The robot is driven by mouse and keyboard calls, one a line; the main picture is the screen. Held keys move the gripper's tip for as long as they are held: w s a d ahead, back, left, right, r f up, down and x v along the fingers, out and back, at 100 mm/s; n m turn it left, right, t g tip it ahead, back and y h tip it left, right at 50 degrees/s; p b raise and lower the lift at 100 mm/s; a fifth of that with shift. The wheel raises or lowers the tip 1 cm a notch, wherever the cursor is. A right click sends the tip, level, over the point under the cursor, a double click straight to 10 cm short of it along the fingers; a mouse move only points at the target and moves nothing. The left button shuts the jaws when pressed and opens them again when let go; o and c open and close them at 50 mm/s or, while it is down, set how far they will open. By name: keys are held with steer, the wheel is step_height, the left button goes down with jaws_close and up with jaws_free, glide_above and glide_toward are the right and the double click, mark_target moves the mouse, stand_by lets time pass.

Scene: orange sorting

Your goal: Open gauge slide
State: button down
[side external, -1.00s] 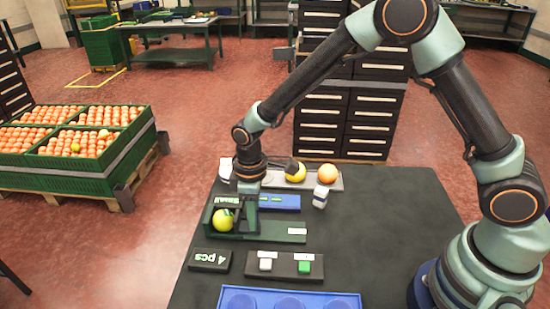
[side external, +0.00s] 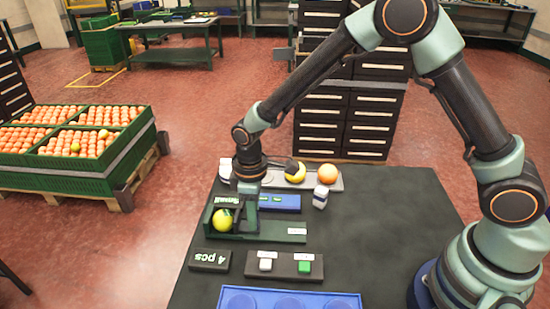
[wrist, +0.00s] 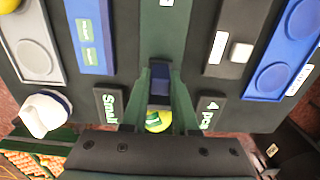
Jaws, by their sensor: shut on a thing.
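The green gauge (side external: 285,232) lies on the dark table, with a yellow-green fruit (side external: 223,220) at its left end. The fruit also shows partly in the wrist view (wrist: 158,122), just below a dark blue block (wrist: 160,86) in the gauge channel. My gripper (side external: 240,200) is down at the gauge, right beside the fruit, shut on what looks like the gauge slide. The gripped part is mostly hidden in the side view, so its exact contact is unclear.
A blue tray (side external: 240,300) lies nearest. A grey tray (side external: 338,184) behind holds an orange (side external: 327,174) and a yellow fruit (side external: 296,174). The table's right is clear.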

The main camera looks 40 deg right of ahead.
mark_target(281, 231)
steer(key=shift+d, duration=0.1)
steer(key=shift+s+d, duration=2.05)
steer(key=shift+s, duration=0.05)
steer(key=c, duration=0.7)
jaws_free()
steer(key=shift+r, duration=0.1)
steer(key=shift+r, duration=0.3)
step_height(281, 231, up, 11)
steer(key=shift+r, duration=0.2)
